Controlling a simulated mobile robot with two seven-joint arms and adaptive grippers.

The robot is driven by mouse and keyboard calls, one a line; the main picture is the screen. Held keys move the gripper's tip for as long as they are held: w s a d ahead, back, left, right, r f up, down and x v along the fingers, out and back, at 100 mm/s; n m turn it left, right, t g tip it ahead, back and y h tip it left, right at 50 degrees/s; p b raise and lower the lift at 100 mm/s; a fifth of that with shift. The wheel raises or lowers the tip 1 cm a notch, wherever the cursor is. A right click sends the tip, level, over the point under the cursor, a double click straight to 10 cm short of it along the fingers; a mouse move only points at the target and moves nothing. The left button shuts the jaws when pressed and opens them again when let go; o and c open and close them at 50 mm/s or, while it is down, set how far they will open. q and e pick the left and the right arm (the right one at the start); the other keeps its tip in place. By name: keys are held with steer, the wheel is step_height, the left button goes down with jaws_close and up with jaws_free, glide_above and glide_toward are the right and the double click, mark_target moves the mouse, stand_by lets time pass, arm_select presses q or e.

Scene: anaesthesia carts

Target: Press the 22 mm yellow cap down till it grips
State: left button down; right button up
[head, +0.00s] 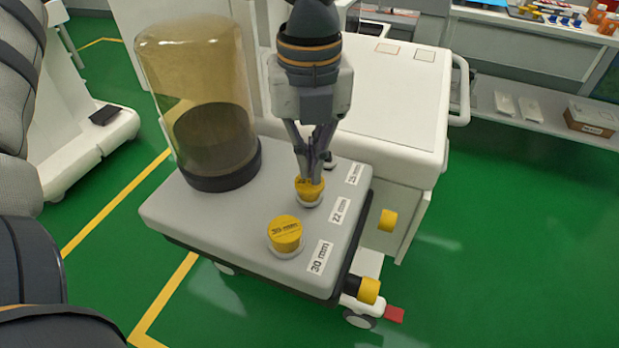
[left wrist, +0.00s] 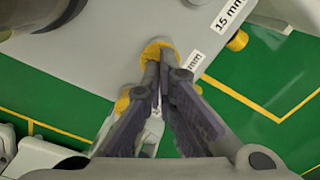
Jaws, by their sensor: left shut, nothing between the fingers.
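The 22 mm yellow cap (head: 303,193) sits on a pale round fitting on the grey top of the unit, beside the 22 mm label (head: 340,211). My left gripper (head: 312,178) points down with its fingers shut and empty. Its tips are at the cap's top, touching it or very close; they hide part of it. In the left wrist view the cap (left wrist: 155,46) shows behind the shut fingertips (left wrist: 160,62). I cannot tell whether the cap is fully seated. My right gripper is not in view.
A yellow 30 mm cap (head: 286,232) sits in front of the 22 mm one. A tall amber canister (head: 200,80) stands to the left. A small dark fitting (head: 330,162) is by the 15 mm label (head: 354,173). A white cart (head: 395,105) stands behind. Yellow knobs (head: 388,220) project at right.

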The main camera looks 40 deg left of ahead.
arm_select(q)
steer(key=shift+f, duration=1)
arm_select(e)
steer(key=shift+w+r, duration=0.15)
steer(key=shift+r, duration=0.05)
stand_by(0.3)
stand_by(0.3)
arm_select(q)
step_height(320, 180, up, 5)
steer(key=p, duration=0.3)
steer(key=shift+r+p, duration=0.2)
steer(key=shift+p, duration=0.2)
steer(key=shift+r, duration=0.8)
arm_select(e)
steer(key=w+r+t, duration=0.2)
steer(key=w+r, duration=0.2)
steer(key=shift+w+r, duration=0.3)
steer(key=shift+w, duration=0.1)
arm_select(q)
steer(key=shift+r, duration=0.1)
